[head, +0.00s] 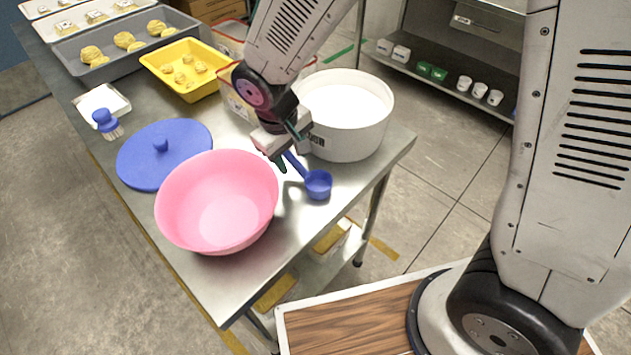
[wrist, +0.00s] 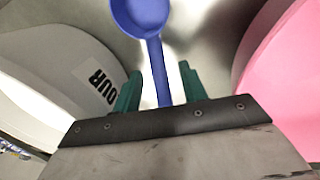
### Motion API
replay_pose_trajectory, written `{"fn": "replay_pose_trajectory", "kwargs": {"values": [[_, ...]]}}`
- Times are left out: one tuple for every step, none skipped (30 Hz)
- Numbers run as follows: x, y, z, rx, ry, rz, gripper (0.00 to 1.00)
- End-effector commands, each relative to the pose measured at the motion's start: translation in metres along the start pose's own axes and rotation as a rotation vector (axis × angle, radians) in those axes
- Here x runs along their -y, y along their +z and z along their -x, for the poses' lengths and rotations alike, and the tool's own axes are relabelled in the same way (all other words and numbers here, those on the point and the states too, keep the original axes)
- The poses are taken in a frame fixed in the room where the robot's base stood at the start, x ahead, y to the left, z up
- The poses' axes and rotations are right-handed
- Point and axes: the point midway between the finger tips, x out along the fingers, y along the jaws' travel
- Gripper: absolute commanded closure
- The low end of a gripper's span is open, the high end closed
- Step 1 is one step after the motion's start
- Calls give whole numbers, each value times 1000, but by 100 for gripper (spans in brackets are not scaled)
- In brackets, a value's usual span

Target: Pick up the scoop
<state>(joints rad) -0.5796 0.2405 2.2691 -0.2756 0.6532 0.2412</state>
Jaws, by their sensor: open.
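The blue scoop (head: 318,185) lies on the steel table between the pink bowl (head: 218,203) and the white flour tub (head: 347,118). Its round cup faces the near right edge and its handle runs back under my gripper (head: 281,157). In the wrist view the scoop's handle (wrist: 158,72) runs down between the two green fingers of my gripper (wrist: 160,85), which are apart on either side of it. I cannot tell whether either finger touches the handle. The handle's far end is hidden by the gripper body.
The pink bowl stands close on the left of my gripper, the flour tub close on the right. A blue lid (head: 190,143), a blue brush (head: 106,122), a yellow tray (head: 188,83) and a grey tray (head: 100,62) lie farther back. The steel table's (head: 313,222) near corner is bare.

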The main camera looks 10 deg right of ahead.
Motion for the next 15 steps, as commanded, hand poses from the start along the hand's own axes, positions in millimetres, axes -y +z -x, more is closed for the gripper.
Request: {"fn": "replay_pose_trajectory", "kwargs": {"values": [[0, 0, -1, 0, 0, 0, 58], [0, 0, -1, 0, 0, 0, 58], [0, 0, 0, 0, 0, 0, 58], [0, 0, 0, 0, 0, 0, 58], [0, 0, 0, 0, 0, 0, 58], [0, 0, 0, 0, 0, 0, 63], [0, 0, 0, 0, 0, 0, 72], [0, 0, 0, 0, 0, 0, 80], [0, 0, 0, 0, 0, 0, 91], [0, 0, 0, 0, 0, 0, 99], [0, 0, 0, 0, 0, 0, 100], [0, 0, 0, 0, 0, 0, 100], [0, 0, 0, 0, 0, 0, 100], [0, 0, 0, 0, 0, 0, 100], [0, 0, 0, 0, 0, 0, 100]]}}
